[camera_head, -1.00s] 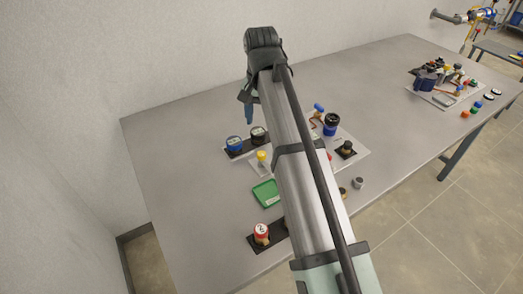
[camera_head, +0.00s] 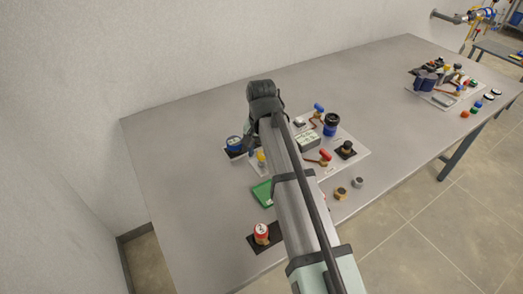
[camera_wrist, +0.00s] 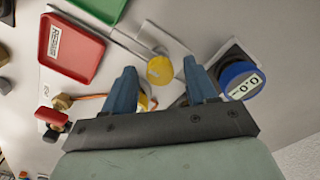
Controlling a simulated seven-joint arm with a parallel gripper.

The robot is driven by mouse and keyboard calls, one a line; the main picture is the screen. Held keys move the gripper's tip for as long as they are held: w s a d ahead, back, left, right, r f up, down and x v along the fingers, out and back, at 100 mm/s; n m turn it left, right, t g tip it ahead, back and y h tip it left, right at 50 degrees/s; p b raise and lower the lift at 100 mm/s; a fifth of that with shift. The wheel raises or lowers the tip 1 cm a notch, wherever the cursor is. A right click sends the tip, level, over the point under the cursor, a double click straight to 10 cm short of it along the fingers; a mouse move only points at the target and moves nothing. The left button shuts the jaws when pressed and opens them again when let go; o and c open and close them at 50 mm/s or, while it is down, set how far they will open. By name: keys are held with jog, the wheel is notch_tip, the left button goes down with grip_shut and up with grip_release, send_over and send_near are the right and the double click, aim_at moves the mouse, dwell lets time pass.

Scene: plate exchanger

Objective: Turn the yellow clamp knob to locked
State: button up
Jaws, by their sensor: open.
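The yellow knob (camera_wrist: 160,70) shows in the wrist view between my gripper's fingers, on a light plate. In the head view, a bit of the yellow knob (camera_head: 261,157) shows left of my arm. My gripper (camera_wrist: 160,66) has its two blue fingers apart, one on each side of the knob in the picture. I cannot tell whether they touch it or are above it. A smaller yellow part (camera_wrist: 146,101) shows closer to the palm, partly hidden by the gripper. The knob's lock marking cannot be read.
A blue-rimmed gauge (camera_wrist: 240,80) stands close beside the right finger. A red tray (camera_wrist: 70,48) and green tray (camera_wrist: 100,8) lie at upper left. A red-handled valve (camera_wrist: 52,116) is at left.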

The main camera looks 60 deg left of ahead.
jog(key=c, duration=1.1)
jog(key=shift+o, duration=0.2)
jog(key=n, duration=0.4)
jog(key=shift+n, duration=0.4)
jog(key=n, duration=0.4)
jog(key=shift+n, duration=0.3)
jog(key=n, duration=0.4)
jog(key=shift+n, duration=2.2)
